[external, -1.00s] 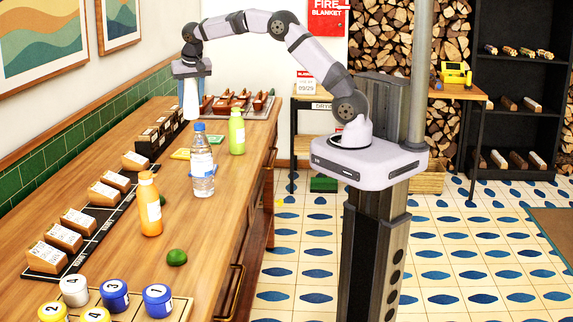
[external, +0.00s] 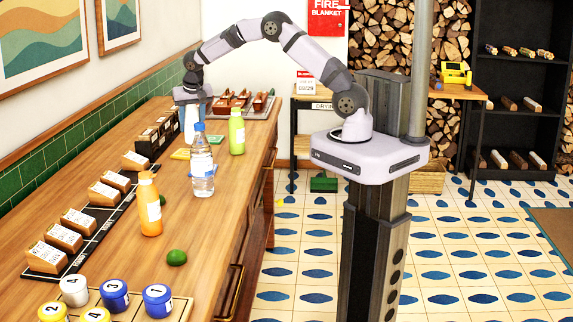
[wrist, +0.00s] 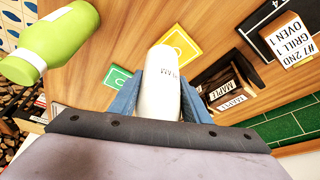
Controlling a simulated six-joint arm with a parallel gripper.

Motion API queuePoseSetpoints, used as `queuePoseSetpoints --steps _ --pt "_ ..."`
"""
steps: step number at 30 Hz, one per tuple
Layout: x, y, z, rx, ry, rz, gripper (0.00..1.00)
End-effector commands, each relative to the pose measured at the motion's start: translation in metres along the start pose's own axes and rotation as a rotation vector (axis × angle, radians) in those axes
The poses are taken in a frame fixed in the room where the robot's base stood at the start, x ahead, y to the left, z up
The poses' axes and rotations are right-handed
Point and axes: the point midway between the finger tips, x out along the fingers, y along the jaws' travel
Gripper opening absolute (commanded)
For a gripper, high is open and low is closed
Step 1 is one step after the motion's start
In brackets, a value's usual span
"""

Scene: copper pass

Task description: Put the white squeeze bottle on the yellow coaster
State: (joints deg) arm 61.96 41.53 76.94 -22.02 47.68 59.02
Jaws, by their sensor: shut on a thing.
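My gripper (wrist: 160,95) is shut on the white squeeze bottle (wrist: 160,75), with a blue finger on each side of it. In the external view, my gripper (external: 190,100) holds the white bottle (external: 189,124) upright, low over the back part of the counter. The yellow coaster (external: 180,154) lies flat on the wood just below the bottle there. In the wrist view the yellow coaster (wrist: 184,46) shows beside the bottle's far end, partly covered by it. I cannot tell whether the bottle touches the coaster.
A green coaster (wrist: 118,78) lies beside the yellow one. A green bottle (external: 236,132), a water bottle (external: 202,170) and an orange bottle (external: 149,205) stand nearby. A rack of dark boxes (external: 157,135) lines the wall side. A lime (external: 176,257) lies on clear wood in front.

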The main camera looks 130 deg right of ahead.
Motion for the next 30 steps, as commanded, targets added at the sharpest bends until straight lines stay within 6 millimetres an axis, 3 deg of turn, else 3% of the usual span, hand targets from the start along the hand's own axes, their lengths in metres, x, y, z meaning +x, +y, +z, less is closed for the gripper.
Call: queuePoseSetpoints --steps 5,12,26,27,29,30 --pt "0.006 0.0 0.003 0.0 0.0 -0.001 0.13" --pt "0.03 0.0 0.013 -0.001 0.0 0.0 0.13" --pt "0.037 -0.001 0.015 0.0 0.002 -0.002 0.13" --pt "0.037 0.0 0.015 0.0 0.0 -0.001 0.48" --pt "0.037 0.0 0.015 0.0 0.0 -0.001 0.62" --pt "0.037 0.0 0.015 0.0 0.0 -0.001 0.62"
